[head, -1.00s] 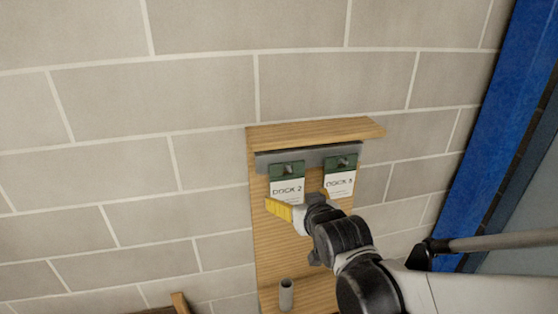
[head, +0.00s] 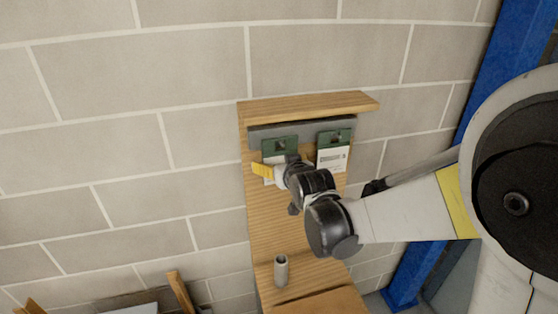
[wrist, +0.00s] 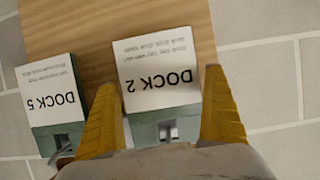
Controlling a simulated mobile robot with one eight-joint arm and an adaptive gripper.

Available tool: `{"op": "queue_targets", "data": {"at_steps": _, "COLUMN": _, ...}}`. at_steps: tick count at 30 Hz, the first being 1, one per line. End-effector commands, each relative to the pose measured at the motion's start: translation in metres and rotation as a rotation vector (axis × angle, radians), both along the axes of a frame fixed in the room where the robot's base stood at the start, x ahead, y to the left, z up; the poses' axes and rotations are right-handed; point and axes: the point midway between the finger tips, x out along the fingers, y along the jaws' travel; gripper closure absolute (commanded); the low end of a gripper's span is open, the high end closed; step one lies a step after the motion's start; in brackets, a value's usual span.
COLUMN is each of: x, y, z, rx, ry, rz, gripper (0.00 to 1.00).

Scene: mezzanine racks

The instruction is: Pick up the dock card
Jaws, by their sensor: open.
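The DOCK 2 card (head: 279,149), white with a green top, hangs on the wooden wall board at left. The DOCK 5 card (head: 333,157) hangs to its right. My gripper (head: 275,171) is in front of the lower part of the DOCK 2 card and hides some of it. In the wrist view the DOCK 2 card (wrist: 158,82) appears upside down between my two yellow fingers (wrist: 160,80), which are open. Contact cannot be told. The DOCK 5 card (wrist: 50,98) lies outside the left finger, close to it.
The board (head: 258,220) has a grey rail (head: 300,129) and a wooden ledge (head: 310,105) above the cards. A small grey tube (head: 281,270) stands on its lower shelf. A blue post (head: 480,90) rises at right. The brick wall at left is clear.

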Motion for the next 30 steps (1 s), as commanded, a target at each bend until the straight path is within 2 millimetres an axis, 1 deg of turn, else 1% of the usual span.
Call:
{"op": "queue_targets", "data": {"at_steps": 2, "x": 0.000, "y": 0.000, "z": 0.000, "rx": 0.000, "ry": 0.000, "rz": 0.000, "gripper": 0.00}}
{"op": "queue_targets", "data": {"at_steps": 5, "x": 0.000, "y": 0.000, "z": 0.000, "rx": 0.000, "ry": 0.000, "rz": 0.000, "gripper": 0.28}}
{"op": "queue_targets", "data": {"at_steps": 6, "x": 0.000, "y": 0.000, "z": 0.000, "rx": 0.000, "ry": 0.000, "rz": 0.000, "gripper": 0.40}}
{"op": "queue_targets", "data": {"at_steps": 7, "x": 0.000, "y": 0.000, "z": 0.000, "rx": 0.000, "ry": 0.000, "rz": 0.000, "gripper": 0.43}}
{"op": "queue_targets", "data": {"at_steps": 18, "x": -0.001, "y": 0.000, "z": 0.001, "rx": 0.000, "ry": 0.000, "rz": 0.000, "gripper": 0.44}}
{"op": "queue_targets", "data": {"at_steps": 22, "x": -0.001, "y": 0.000, "z": 0.009, "rx": 0.000, "ry": 0.000, "rz": 0.000, "gripper": 0.44}}
{"op": "queue_targets", "data": {"at_steps": 24, "x": -0.001, "y": 0.000, "z": 0.017, "rx": 0.000, "ry": 0.000, "rz": 0.000, "gripper": 0.44}}
{"op": "queue_targets", "data": {"at_steps": 26, "x": -0.010, "y": -0.002, "z": 0.016, "rx": 0.000, "ry": 0.000, "rz": 0.000, "gripper": 0.44}}
{"op": "queue_targets", "data": {"at_steps": 29, "x": -0.030, "y": -0.006, "z": 0.016, "rx": 0.000, "ry": 0.000, "rz": 0.000, "gripper": 0.44}}
{"op": "queue_targets", "data": {"at_steps": 30, "x": -0.039, "y": -0.008, "z": 0.016, "rx": 0.000, "ry": 0.000, "rz": 0.000, "gripper": 0.44}}
